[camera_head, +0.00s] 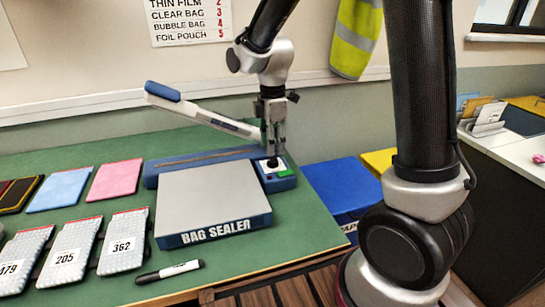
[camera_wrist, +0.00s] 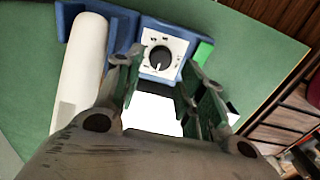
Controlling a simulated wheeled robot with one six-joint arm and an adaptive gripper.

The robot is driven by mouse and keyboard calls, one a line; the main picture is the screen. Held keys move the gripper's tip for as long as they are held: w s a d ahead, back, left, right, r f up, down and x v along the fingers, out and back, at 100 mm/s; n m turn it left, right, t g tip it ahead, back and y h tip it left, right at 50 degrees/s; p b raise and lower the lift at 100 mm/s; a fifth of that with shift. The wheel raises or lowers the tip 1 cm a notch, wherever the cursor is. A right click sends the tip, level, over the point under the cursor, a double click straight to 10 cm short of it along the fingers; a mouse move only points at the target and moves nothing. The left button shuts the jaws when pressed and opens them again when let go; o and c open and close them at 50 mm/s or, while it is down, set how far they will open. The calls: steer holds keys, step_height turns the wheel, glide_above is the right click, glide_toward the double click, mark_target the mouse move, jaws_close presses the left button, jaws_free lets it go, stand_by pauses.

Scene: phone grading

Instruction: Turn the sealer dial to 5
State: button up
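The blue bag sealer (camera_head: 215,238) stands on the green table with a grey top plate. Its control panel (camera_head: 276,169) is at the right rear corner. In the wrist view the black round dial (camera_wrist: 160,58) sits on a white panel (camera_wrist: 179,47); its white pointer mark points toward the bottom of the picture. The panel's numbers are too small to read. My gripper (camera_head: 274,151) points down just above the panel and partly hides the dial in the head view. In the wrist view my gripper (camera_wrist: 163,66) is open, its fingers either side of the dial, apparently not touching it.
The sealer's white arm (camera_head: 215,121) with a blue handle is raised, close beside my gripper. A green button (camera_wrist: 203,52) is next to the dial. Pouches (camera_head: 122,242), coloured pads (camera_head: 115,179) and a marker (camera_head: 168,272) lie left. A blue bin (camera_head: 341,187) stands right.

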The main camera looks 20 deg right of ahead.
mark_target(272, 159)
step_height(272, 159, down, 5)
steer(key=c, duration=0.8)
steer(key=shift+o, duration=0.2)
steer(key=shift+m, duration=0.4)
steer(key=m, duration=1.2)
steer(key=shift+m, duration=0.4)
steer(key=m, duration=1.4)
